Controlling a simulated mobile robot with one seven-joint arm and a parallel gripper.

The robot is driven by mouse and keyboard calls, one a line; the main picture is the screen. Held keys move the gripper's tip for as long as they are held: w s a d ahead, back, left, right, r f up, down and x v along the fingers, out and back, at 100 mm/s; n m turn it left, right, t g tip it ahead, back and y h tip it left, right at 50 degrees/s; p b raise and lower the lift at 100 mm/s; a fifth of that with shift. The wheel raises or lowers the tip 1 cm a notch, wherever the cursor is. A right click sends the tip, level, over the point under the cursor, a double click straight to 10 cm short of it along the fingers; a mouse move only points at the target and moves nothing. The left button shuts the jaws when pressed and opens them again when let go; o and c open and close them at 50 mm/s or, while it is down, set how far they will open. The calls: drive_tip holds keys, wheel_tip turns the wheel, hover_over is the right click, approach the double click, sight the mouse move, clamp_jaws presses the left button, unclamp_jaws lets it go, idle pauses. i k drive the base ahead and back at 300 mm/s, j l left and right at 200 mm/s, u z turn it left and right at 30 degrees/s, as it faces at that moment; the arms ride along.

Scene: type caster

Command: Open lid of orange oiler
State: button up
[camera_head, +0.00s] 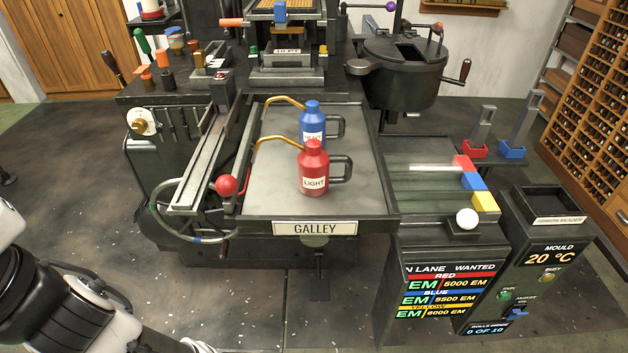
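I see no clearly orange oiler. Two oilers with thin brass spouts and black side handles stand upright in the galley tray (215,219). The red oiler (313,172), labelled LIGHT, is nearer. The blue oiler (312,125) stands behind it, its label partly hidden. Both look closed on top. A small orange item (163,59) stands on the dark bench at the back left; I cannot tell what it is. My arm enters at the lower left and runs out of the bottom edge, away from the oilers. My gripper is not visible.
A red ball knob (227,186) on a lever sits at the tray's left edge. A black pot (402,75) stands behind right. Colored blocks and a white ball (467,218) are on the right. Open floor lies in front of the machine.

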sight(143, 68)
drive_tip(key=i+j+u, duration=0.6)
drive_tip(key=i+u, duration=0.15)
drive_tip(key=i+j+u, duration=0.15)
drive_tip(key=i+u, duration=0.25)
drive_tip(key=i, duration=0.1)
